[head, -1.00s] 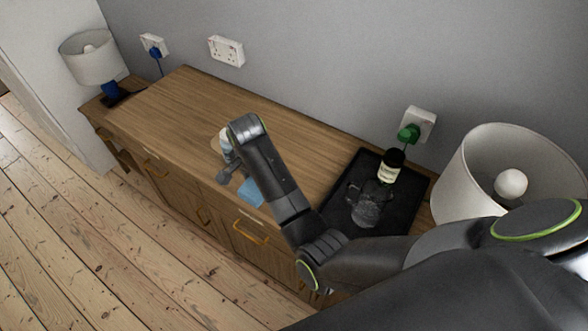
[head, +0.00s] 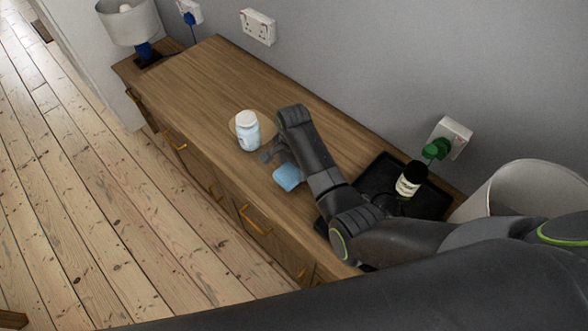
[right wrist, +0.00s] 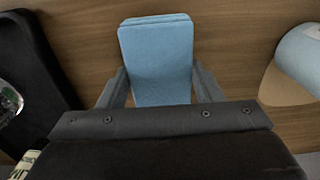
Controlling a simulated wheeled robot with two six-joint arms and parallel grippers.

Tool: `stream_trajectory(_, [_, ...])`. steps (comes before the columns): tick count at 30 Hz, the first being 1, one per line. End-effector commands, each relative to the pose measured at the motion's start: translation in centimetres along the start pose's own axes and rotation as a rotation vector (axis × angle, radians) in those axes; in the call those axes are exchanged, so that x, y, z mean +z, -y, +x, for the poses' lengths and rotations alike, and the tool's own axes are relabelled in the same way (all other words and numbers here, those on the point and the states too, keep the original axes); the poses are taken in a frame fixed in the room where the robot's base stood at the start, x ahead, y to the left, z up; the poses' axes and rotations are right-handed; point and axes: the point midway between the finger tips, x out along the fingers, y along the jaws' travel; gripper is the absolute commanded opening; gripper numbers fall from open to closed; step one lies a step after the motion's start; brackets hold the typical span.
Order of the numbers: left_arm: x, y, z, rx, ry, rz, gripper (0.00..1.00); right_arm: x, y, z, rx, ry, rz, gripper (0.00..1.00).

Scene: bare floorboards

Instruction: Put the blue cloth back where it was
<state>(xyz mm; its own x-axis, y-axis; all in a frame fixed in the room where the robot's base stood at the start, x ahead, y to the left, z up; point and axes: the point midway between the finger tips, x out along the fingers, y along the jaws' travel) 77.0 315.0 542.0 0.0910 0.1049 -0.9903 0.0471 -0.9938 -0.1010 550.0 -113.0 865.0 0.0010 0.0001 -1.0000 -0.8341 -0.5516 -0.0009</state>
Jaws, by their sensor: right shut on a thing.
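The blue cloth (head: 287,177) is a folded light-blue pad near the front edge of the wooden sideboard's top. My right gripper (head: 277,160) is shut on it. In the right wrist view the cloth (right wrist: 157,60) sits between the two fingers (right wrist: 160,88), with the wood grain behind it. I cannot tell whether the cloth touches the sideboard top. My left gripper is not in view.
A black tray (head: 432,202) with a dark bottle (head: 410,179) lies to the right. The sideboard (head: 215,75) is clear at its far left.

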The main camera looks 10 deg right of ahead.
Motion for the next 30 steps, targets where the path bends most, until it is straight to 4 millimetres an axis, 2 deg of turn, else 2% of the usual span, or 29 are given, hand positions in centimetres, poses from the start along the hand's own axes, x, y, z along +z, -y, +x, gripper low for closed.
stream_trajectory(3, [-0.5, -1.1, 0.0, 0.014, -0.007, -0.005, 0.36, 0.0, 0.0, 1.6, 0.003, 0.001, -0.001, 0.41])
stream_trajectory(6, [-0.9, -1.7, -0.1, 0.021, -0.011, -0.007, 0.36, 0.0, 0.0, 2.3, 0.001, 0.001, -0.001, 0.41])
stream_trajectory(13, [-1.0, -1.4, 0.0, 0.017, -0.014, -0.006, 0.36, 0.0, 0.0, 2.5, 0.000, 0.001, 0.000, 0.41])
stream_trajectory(14, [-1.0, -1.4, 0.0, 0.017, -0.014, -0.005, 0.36, 0.0, 0.0, 2.5, 0.000, 0.001, 0.000, 0.62])
stream_trajectory(18, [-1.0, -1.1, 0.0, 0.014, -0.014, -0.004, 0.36, 0.0, 0.0, 2.5, 0.001, 0.001, 0.000, 0.80])
stream_trajectory(30, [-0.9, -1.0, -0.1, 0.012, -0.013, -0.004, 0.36, 0.0, 0.0, 1.9, 0.000, 0.000, 0.000, 0.81])
